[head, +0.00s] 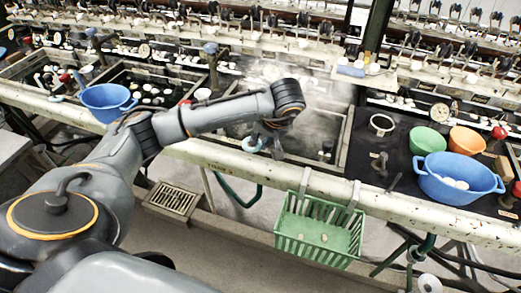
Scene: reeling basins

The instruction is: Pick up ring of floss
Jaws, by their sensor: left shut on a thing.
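My left gripper (274,142) hangs down over the front edge of the middle steaming basin (342,148). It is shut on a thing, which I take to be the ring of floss. The floss is mostly hidden by the fingers and too small to make out. A small pale-blue, ring-shaped thing (250,144) shows just left of the fingers, at the basin's front rail. I cannot tell whether it touches them. My right gripper is not in view.
A blue bowl (107,102) stands left of my forearm. On the dark worktop at right are a large blue bowl (455,190), a green bowl (427,140) and an orange bowl (467,139). A green basket (318,238) hangs from the front rail (400,205). Reeling machinery runs behind.

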